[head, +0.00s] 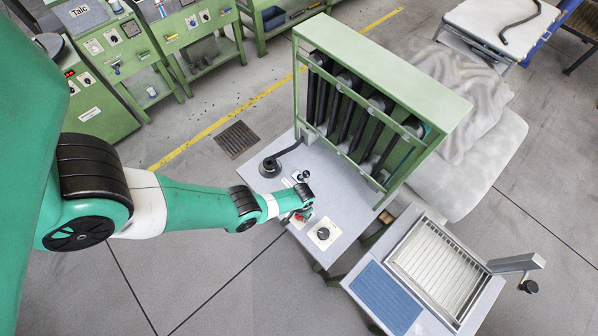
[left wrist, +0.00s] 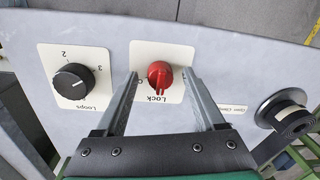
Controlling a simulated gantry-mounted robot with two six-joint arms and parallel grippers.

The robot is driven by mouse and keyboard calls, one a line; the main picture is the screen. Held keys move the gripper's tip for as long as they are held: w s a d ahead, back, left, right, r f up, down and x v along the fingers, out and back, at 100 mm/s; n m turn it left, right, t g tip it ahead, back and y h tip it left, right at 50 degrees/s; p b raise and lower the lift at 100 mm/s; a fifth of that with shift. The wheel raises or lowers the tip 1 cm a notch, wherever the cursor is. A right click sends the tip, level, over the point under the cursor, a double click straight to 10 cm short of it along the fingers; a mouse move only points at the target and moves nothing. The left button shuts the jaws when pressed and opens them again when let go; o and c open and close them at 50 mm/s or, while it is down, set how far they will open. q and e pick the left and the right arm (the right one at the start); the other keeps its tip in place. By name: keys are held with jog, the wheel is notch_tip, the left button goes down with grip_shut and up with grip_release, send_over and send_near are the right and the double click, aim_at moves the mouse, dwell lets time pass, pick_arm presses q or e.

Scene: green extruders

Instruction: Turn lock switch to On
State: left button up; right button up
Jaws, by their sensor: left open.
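The red lock switch (left wrist: 159,75) sits on a cream plate marked "Lock" in the left wrist view. The view is upside down. Its raised grip stands roughly upright in the picture; I cannot tell which marking it points to. My left gripper (left wrist: 162,82) is open, with one finger on each side of the red knob and a gap to each. In the head view my left gripper (head: 303,214) is over the grey panel top, and a bit of the red switch (head: 297,217) shows beside it. My right gripper is not in view.
A black Loops dial (left wrist: 73,81) is beside the lock plate. A black round fitting (left wrist: 284,114) is on the other side. The green frame with black tubes (head: 375,100) rises behind the panel. A machine with a metal grate (head: 437,262) stands at right.

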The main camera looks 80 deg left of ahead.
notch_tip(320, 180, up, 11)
jog(key=p, duration=1)
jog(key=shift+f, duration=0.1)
